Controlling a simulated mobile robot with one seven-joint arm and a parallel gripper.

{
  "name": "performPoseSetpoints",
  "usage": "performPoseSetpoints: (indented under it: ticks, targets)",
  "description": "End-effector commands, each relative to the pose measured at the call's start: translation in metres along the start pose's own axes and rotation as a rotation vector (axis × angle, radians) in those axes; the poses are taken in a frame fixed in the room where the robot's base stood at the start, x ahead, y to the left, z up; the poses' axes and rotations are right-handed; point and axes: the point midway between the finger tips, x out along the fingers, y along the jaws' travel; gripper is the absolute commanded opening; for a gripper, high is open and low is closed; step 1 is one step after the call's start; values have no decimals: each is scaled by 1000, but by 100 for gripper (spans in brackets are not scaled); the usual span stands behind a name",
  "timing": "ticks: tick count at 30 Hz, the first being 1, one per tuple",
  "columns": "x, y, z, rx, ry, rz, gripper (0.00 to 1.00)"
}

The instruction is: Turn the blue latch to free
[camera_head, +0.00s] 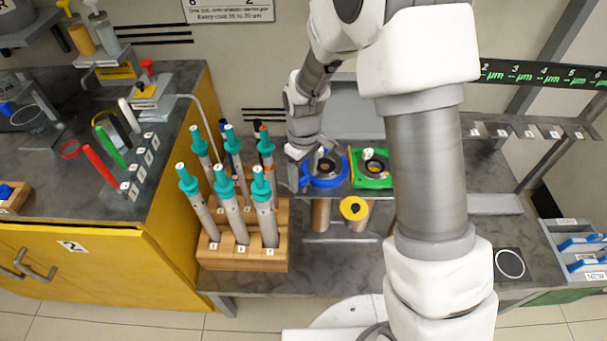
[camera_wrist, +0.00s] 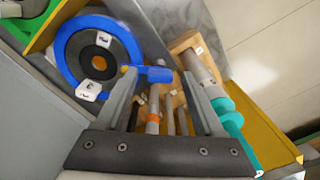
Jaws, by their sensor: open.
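The blue latch (camera_head: 325,182) is a ring with a short handle, set around a dark round opening on the rack in the middle of the head view. In the wrist view the blue latch (camera_wrist: 72,71) fills the upper left, and its handle (camera_wrist: 158,74) points right. My gripper (camera_wrist: 162,78) is open, with the handle showing between its two fingertips; I cannot tell whether they touch it. In the head view my gripper (camera_head: 294,168) is at the left side of the blue latch, partly hidden by my arm.
A green latch (camera_head: 388,182) sits right of the blue one. A wooden block (camera_head: 242,262) with several teal-topped rods stands close on the left. A yellow-ended cylinder (camera_head: 354,208) lies below the latches. A yellow cabinet (camera_head: 100,265) with a dark top stands further left.

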Motion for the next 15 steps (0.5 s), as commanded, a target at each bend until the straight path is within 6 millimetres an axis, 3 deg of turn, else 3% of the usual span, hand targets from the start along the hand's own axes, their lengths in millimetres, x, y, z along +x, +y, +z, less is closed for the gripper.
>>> performPoseSetpoints:
  ticks: [4,15]
  targets:
    - [0,0,0,0,0,0,66]
    - [-1,0,0,0,0,0,0]
